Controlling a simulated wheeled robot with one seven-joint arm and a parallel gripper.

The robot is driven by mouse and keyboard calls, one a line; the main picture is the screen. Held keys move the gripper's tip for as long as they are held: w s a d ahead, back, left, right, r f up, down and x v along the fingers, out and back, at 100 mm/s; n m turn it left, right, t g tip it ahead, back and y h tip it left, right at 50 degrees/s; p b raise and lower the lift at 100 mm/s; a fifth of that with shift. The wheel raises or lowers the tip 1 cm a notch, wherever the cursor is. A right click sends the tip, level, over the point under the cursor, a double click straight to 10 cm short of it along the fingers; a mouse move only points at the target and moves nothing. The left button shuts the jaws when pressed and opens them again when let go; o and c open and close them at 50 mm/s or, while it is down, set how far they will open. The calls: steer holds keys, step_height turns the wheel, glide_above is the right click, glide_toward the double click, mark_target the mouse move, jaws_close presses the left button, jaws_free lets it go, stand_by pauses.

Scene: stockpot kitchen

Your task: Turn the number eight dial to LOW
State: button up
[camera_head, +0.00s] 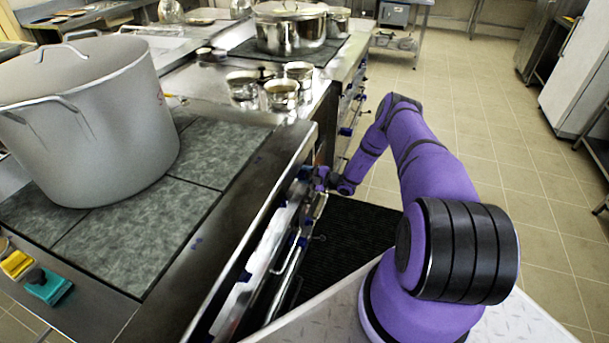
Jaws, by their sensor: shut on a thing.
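My gripper (319,178) is at the front face of the stove, at the end of my purple arm. It is small in this view and seems shut on a dial on the front panel. The gripper mostly hides that dial, so its number, its pointer and the LOW mark cannot be read. Other blue dials sit along the same front, one nearer (300,241) and one farther away (346,131).
A large grey stockpot (85,120) stands on the stove's dark plates. Small steel pots (282,95) and a lidded pot (290,30) stand farther back. A rail (290,262) runs along the stove front. A black mat (345,245) lies on the floor; tiled floor (470,100) at right is clear.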

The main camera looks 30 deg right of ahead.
steer(key=n, duration=0.4)
steer(key=shift+n, duration=0.3)
steer(key=n, duration=1)
steer(key=shift+f, duration=0.1)
steer(key=n, duration=0.4)
steer(key=shift+n, duration=0.3)
steer(key=o, duration=0.9)
steer(key=shift+c, duration=0.2)
steer(key=v, duration=1)
steer(key=shift+s+d, duration=0.3)
